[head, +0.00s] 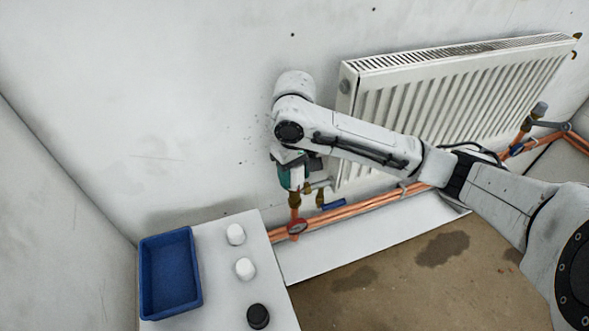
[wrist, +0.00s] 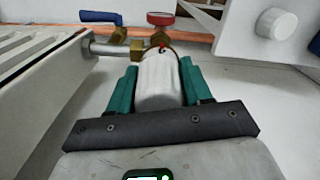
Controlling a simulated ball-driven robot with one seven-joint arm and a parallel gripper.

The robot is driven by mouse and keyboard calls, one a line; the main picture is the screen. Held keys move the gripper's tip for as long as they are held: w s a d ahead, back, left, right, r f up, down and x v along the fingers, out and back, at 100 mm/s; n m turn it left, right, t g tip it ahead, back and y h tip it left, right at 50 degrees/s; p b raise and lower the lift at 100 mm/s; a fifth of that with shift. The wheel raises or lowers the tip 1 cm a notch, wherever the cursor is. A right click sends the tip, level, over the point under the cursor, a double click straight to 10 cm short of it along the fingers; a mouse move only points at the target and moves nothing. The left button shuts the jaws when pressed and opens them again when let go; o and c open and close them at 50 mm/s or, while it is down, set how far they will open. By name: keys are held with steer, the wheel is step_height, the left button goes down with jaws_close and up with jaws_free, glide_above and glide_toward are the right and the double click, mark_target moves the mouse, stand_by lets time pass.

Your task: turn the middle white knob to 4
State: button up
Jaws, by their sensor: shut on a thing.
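My gripper (wrist: 160,82) has its teal fingers shut on both sides of a white ribbed knob (wrist: 159,80) at the radiator's near valve. Two other white knobs (head: 235,234) (head: 245,268) and a black one (head: 258,316) are on the white surface at lower left, apart from my gripper.
The white radiator (head: 455,95) is right of my gripper. A blue lever (head: 334,204), a red handwheel (head: 297,227) and copper pipes (head: 370,204) lie close below. A blue tray (head: 143,280) is at lower left. A grey-headed valve (head: 540,110) is at the far right.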

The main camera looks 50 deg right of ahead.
stand_by(0.3)
steer(key=o, duration=1)
steer(key=shift+o, duration=0.2)
step_height(320, 180, up, 11)
steer(key=shift+f+p, duration=0.1)
steer(key=shift+p, duration=0.75)
steer(key=shift+s, duration=0.1)
